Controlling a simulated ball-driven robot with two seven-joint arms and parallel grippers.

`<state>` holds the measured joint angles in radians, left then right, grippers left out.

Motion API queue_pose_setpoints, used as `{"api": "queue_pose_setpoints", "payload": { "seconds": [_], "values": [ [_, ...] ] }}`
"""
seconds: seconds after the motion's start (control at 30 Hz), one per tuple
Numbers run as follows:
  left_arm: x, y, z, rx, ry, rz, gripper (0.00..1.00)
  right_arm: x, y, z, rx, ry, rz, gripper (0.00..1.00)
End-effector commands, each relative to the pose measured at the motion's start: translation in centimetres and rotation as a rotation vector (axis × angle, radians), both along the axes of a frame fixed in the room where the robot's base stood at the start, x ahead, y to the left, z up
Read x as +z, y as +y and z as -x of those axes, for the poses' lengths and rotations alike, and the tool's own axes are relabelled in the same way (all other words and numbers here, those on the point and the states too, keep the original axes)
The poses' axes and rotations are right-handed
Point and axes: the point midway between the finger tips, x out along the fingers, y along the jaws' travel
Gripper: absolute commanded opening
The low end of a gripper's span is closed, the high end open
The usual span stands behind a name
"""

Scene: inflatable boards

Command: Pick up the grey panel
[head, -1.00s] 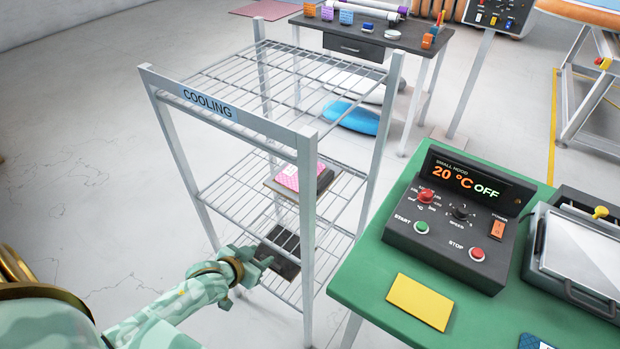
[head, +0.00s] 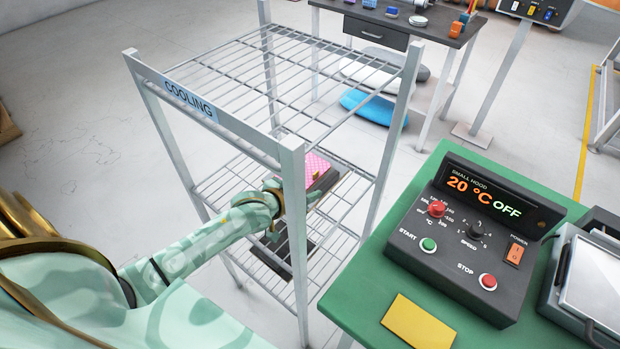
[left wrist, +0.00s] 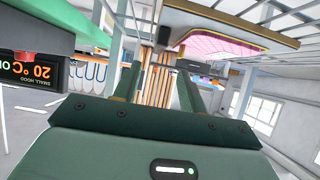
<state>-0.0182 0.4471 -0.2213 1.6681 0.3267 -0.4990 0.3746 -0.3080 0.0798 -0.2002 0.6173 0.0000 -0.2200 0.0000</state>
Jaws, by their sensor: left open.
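Another dark panel (head: 268,262) lies on the shelf below, partly hidden by my arm and the rack. I cannot tell for sure which is the grey panel. My left gripper (head: 300,191) reaches into the rack near the middle shelf; its tips are partly hidden by the front post. In the left wrist view, its two fingers (left wrist: 157,88) are apart with nothing seen held, and the pink panel (left wrist: 222,45) shows close by. My right gripper is not in view.
The rack's front post (head: 294,235) and top wire shelf (head: 270,70) stand close around my left arm. A green table (head: 365,285) with a control box (head: 470,240) and a yellow panel (head: 418,322) stands to the right.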

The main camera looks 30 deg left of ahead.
Motion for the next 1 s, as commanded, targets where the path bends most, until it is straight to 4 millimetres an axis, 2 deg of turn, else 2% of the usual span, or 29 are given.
{"api": "queue_pose_setpoints", "payload": {
  "seconds": [0.1,0.33,0.6,0.87,0.97,1.0],
  "values": [
    [-1.3,-0.3,-2.0,0.0,0.0,0.001,0.42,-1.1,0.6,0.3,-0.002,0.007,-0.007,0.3],
    [-2.2,-0.6,-3.7,0.0,-0.001,0.001,0.42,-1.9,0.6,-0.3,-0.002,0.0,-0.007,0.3],
    [-4.2,-1.1,-7.1,0.0,0.001,-0.001,0.42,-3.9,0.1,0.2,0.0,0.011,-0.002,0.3],
    [-4.1,-1.2,-7.4,0.0,0.0,-0.001,0.42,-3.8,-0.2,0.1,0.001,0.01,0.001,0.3],
    [-4.1,-1.2,-7.4,0.0,0.0,-0.001,0.17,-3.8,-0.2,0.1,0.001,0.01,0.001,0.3],
    [-4.1,-1.2,-7.4,0.0,0.0,-0.001,0.06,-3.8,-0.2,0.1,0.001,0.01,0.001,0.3]
  ]
}}
